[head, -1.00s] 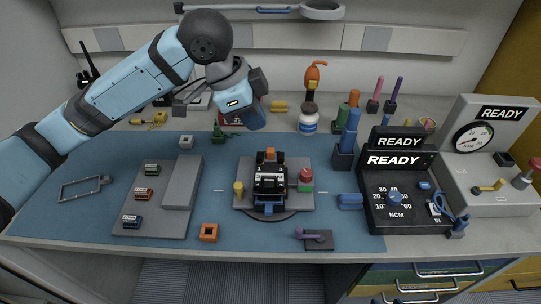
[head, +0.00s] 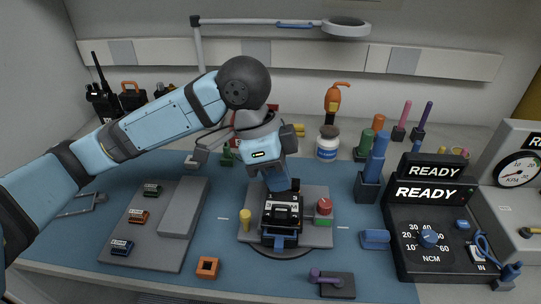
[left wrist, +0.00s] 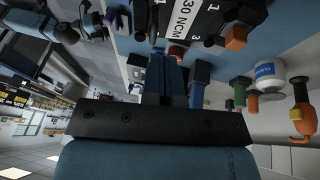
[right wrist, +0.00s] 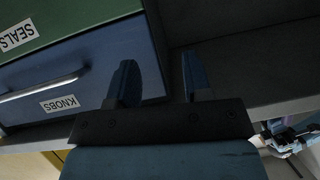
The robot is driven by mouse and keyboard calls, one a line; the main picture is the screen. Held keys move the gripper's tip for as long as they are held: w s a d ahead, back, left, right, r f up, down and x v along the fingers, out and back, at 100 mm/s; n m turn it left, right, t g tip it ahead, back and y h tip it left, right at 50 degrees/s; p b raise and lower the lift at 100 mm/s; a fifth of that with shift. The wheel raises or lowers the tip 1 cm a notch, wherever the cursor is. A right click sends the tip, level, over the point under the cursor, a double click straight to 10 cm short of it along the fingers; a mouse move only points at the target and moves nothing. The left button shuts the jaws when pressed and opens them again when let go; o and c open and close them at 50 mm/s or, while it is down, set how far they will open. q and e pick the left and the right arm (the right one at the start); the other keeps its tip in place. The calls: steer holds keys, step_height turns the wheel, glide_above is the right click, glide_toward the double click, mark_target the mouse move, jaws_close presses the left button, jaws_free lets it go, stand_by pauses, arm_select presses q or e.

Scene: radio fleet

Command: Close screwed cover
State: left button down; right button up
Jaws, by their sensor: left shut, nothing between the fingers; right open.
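The black radio (head: 281,218) with a white label lies on a grey fixture plate (head: 318,236) on the blue mat. Its cover shows "30 NCM" and corner numbers in the left wrist view (left wrist: 186,18). My left gripper (head: 285,186) is shut and empty, pointing down just behind the radio's far end. Its fingers (left wrist: 165,72) show closed together in the left wrist view; I cannot tell whether they touch the radio. My right gripper (right wrist: 160,80) is open and empty, in front of drawers below the bench edge. The cover's screws are too small to make out.
A torque unit reading "READY" (head: 428,190) and blue and green upright tools (head: 375,158) stand right. An orange square part (head: 207,267) and a purple-handled tool (head: 328,281) lie in front.

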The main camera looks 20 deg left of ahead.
arm_select(q)
steer(key=shift+s+d+f, duration=0.1)
steer(key=shift+s+f, duration=0.2)
steer(key=shift+f, duration=0.4)
steer(key=shift+s+d+f+b, duration=0.1)
steer(key=shift+s+f+b, duration=0.05)
steer(key=shift+f+b, duration=0.2)
arm_select(e)
steer(key=shift+w+a+r, duration=0.1)
steer(key=shift+w+r, duration=0.1)
steer(key=shift+r, duration=0.2)
